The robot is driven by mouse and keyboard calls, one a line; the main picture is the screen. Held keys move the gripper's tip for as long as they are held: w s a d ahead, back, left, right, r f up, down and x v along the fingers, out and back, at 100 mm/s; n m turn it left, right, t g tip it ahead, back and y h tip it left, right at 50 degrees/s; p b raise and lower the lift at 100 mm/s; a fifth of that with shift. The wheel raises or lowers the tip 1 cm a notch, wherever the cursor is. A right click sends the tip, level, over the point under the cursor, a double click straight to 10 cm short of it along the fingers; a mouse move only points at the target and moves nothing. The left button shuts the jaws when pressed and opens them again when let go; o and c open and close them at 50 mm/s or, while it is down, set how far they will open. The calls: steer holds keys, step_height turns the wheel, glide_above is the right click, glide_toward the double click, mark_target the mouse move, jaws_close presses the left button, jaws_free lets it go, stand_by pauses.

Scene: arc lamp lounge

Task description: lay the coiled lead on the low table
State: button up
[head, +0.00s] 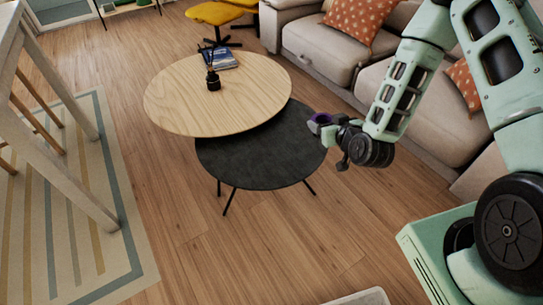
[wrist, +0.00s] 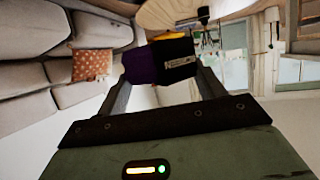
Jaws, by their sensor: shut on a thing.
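My gripper (head: 326,127) is shut on a small dark purple and black thing, which I take to be the coiled lead (head: 321,118). In the wrist view the lead (wrist: 141,66) sits between the two fingers of my gripper (wrist: 162,75), with a black part bearing a pale label on its right. Its coils cannot be made out. In the head view, the gripper appears at the right edge of the round dark low table (head: 255,160); its height above the top is hard to tell. The dark top looks bare where visible.
A taller round wooden table (head: 190,105) overlaps the dark one and bears a dark vase (head: 213,82) and blue books (head: 220,58). A beige sofa (head: 320,50) with orange cushions (head: 358,17) stands at right. Floor is clear in front.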

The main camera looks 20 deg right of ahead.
steer(key=n+y+b, duration=0.1)
steer(key=b, duration=1.7)
glide_above(290, 169)
step_height(290, 169, down, 18)
step_height(290, 169, down, 10)
steer(key=b, duration=0.3)
steer(key=o, duration=1)
steer(key=shift+f, duration=0.1)
